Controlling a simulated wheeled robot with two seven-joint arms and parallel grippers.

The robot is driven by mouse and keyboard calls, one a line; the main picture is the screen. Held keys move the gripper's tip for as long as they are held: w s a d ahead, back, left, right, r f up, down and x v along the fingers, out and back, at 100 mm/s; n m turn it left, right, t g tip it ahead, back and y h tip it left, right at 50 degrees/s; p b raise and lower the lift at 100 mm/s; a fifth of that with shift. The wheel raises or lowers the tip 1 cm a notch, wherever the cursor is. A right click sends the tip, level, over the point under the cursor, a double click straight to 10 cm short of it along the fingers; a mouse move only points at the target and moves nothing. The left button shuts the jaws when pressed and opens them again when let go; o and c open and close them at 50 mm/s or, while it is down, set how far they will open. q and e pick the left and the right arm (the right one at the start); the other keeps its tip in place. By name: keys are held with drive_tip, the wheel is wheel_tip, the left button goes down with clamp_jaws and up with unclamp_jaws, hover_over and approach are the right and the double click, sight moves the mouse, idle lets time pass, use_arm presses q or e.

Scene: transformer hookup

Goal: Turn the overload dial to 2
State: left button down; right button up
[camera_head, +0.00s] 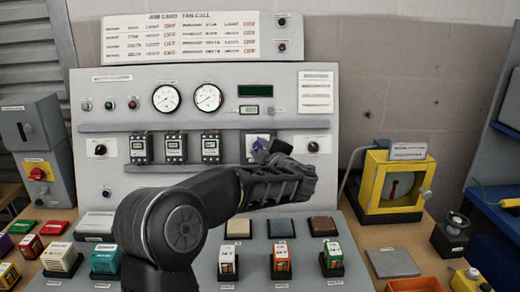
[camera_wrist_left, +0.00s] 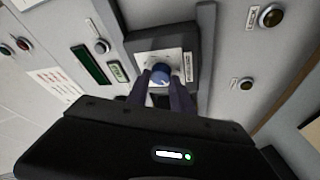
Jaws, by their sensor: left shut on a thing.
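The overload dial (camera_wrist_left: 160,72) is a blue knob with a light pointer mark, on a pale scale plate in a dark grey housing (camera_wrist_left: 205,20) on the panel. In the left wrist view my left gripper (camera_wrist_left: 161,80) has its two fingers closed on either side of this knob. In the head view my left gripper (camera_head: 268,152) reaches up to the panel right of the small meters and hides most of the dial. The numbers on the scale are too small to read. My right gripper is not in view.
Two round gauges (camera_head: 187,97) and a green display (camera_head: 252,90) sit above the dial. Black knobs (camera_head: 313,147) flank it on the panel. Several small blocks (camera_head: 281,258) stand on the bench below. A yellow-framed device (camera_head: 393,183) stands at the right.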

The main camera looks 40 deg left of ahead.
use_arm(q)
drive_tip(key=c, duration=1.1)
unclamp_jaws()
drive_tip(key=shift+d, duration=0.1)
drive_tip(key=v, duration=0.7)
drive_tip(key=shift+s+d+r+b, duration=0.1)
drive_tip(key=shift+s+d+b, duration=0.15)
drive_tip(key=shift+b, duration=0.1)
